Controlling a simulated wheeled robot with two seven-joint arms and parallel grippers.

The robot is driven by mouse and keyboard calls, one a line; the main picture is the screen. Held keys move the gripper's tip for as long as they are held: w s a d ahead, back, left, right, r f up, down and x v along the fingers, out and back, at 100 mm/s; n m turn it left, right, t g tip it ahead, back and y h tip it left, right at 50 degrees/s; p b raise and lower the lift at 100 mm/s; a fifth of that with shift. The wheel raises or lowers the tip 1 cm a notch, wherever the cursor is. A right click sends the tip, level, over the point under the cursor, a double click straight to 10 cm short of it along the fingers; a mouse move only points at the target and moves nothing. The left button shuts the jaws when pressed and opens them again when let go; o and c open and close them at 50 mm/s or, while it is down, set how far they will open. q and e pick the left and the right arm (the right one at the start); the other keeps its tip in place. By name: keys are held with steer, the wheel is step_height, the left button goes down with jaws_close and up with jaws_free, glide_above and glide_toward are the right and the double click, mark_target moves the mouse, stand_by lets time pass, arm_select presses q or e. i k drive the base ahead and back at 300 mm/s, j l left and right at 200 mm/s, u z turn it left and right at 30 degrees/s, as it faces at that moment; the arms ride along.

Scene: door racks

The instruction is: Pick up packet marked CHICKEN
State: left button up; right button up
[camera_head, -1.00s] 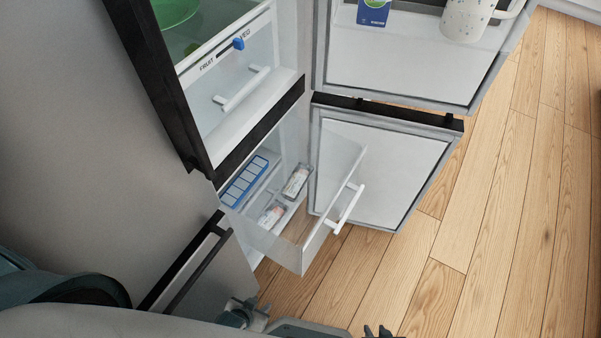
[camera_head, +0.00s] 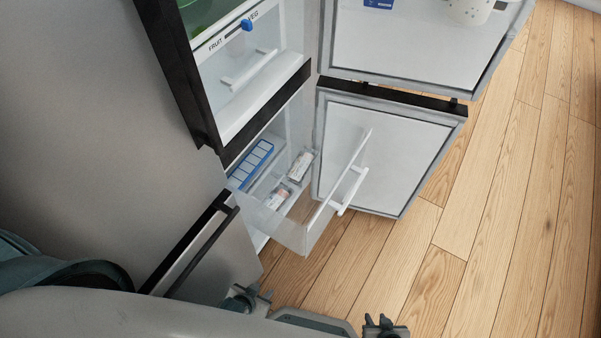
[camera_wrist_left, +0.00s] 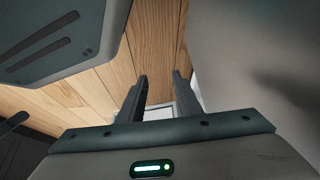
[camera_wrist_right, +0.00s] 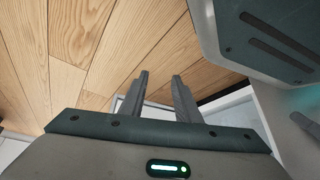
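Two small whitish packets lie in the pulled-out clear drawer (camera_head: 287,236) of the lower fridge compartment in the head view. One packet (camera_head: 300,166) is near the drawer's right side, the other packet (camera_head: 278,197) closer to its front. Their print is too small to read, so I cannot tell which is marked CHICKEN. My left gripper (camera_head: 250,295) is below the drawer in the picture; its fingers show apart and empty in the left wrist view (camera_wrist_left: 160,85). My right gripper (camera_head: 385,322) is at the bottom edge; its fingers are apart and empty in the right wrist view (camera_wrist_right: 159,83).
A blue ice tray (camera_head: 250,166) sits at the left in the freezer compartment. The drawer has a white bar handle (camera_head: 353,190). The lower door (camera_head: 385,155) and upper door (camera_head: 405,45) stand open. A closed lower front with a dark handle (camera_head: 200,250) is at left. Wood floor at right is clear.

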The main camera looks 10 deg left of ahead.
mark_target(295, 174)
steer(key=k, duration=0.55)
steer(key=u, duration=1.25)
steer(key=i+l, duration=0.1)
steer(key=l, duration=0.35)
steer(key=i+l, duration=0.15)
steer(key=l, duration=0.25)
steer(key=i+l, duration=0.1)
steer(key=l, duration=0.35)
steer(key=i+l, duration=0.1)
steer(key=l, duration=0.3)
steer(key=i+l, duration=0.1)
steer(key=l, duration=0.35)
steer(key=i+l, duration=0.15)
steer(key=l, duration=0.3)
